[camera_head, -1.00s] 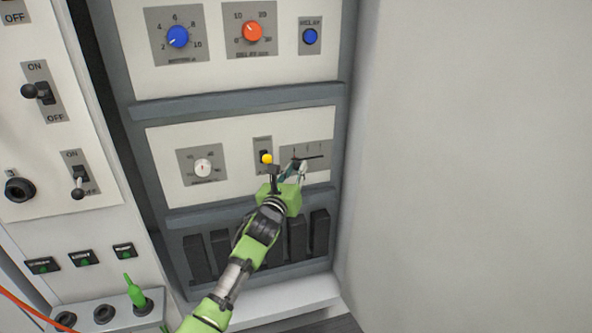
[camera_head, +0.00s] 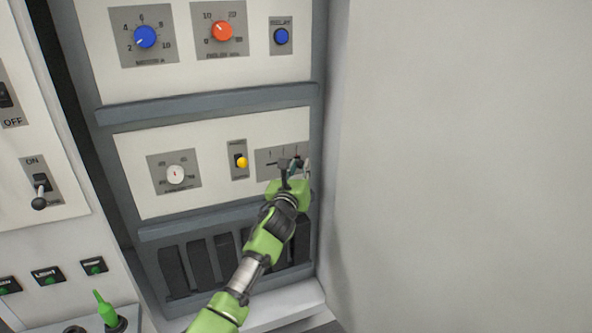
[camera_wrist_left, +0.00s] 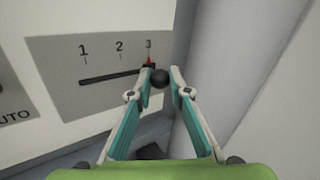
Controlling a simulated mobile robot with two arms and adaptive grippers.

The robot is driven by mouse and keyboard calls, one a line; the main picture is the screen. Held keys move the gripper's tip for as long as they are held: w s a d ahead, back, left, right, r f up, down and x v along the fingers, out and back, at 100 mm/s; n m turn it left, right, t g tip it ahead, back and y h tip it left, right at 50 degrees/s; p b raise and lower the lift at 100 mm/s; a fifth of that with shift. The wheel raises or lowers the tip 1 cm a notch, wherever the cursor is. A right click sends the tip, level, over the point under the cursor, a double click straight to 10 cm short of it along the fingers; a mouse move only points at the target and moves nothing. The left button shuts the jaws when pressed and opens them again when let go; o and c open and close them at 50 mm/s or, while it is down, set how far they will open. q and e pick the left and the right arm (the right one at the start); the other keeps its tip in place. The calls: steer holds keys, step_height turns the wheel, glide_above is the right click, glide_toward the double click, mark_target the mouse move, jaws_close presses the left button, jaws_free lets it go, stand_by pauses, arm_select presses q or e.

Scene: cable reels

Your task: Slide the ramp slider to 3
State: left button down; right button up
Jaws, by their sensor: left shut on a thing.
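The ramp slider plate (camera_head: 268,156) sits on the lower white panel, and in the left wrist view (camera_wrist_left: 70,50) it carries the marks 1, 2 and 3 above a dark slot. The slider's black round knob (camera_wrist_left: 157,77) is at the right end of the slot, with its red pointer (camera_wrist_left: 149,61) at the 3. My left gripper (camera_wrist_left: 162,76) has its two fingers around the knob and is shut on it. In the head view my left gripper (camera_head: 294,168) covers the right part of the plate. My right gripper is in neither view.
A yellow-tipped switch (camera_head: 242,162) is close left of the slider, and a white dial (camera_head: 175,174) is farther left. Blue (camera_head: 145,37) and orange (camera_head: 222,31) knobs are above. A plain grey wall (camera_head: 450,150) stands close on the right.

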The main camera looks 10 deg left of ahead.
arm_select(q)
steer(key=shift+d, duration=0.1)
steer(key=c, duration=1.9)
jaws_free()
steer(key=shift+d, duration=0.1)
steer(key=shift+w, duration=0.15)
steer(key=shift+s, duration=0.5)
steer(key=s, duration=1.1)
